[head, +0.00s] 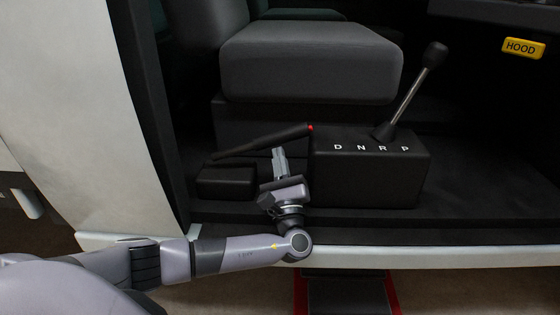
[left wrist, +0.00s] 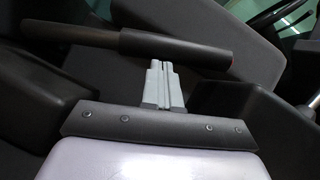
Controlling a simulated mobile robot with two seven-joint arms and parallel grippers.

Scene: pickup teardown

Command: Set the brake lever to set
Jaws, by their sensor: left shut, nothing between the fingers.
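The brake lever (head: 262,143) is a dark bar with a red tip, tilted up to the right from a low black base (head: 226,180) on the cab floor. In the left wrist view the lever's thick grip (left wrist: 175,48) runs across the top, just beyond my fingertips. My left gripper (head: 279,152) is shut and empty, its fingers pointing up just below the lever's upper part. I cannot tell whether the fingers touch the lever. My right gripper is in neither view.
A black console (head: 370,170) marked D N R P with a gear lever (head: 412,92) stands right of the brake lever. A grey seat (head: 305,55) is behind. The pale door sill (head: 400,257) runs below my arm. A yellow HOOD handle (head: 523,48) is at upper right.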

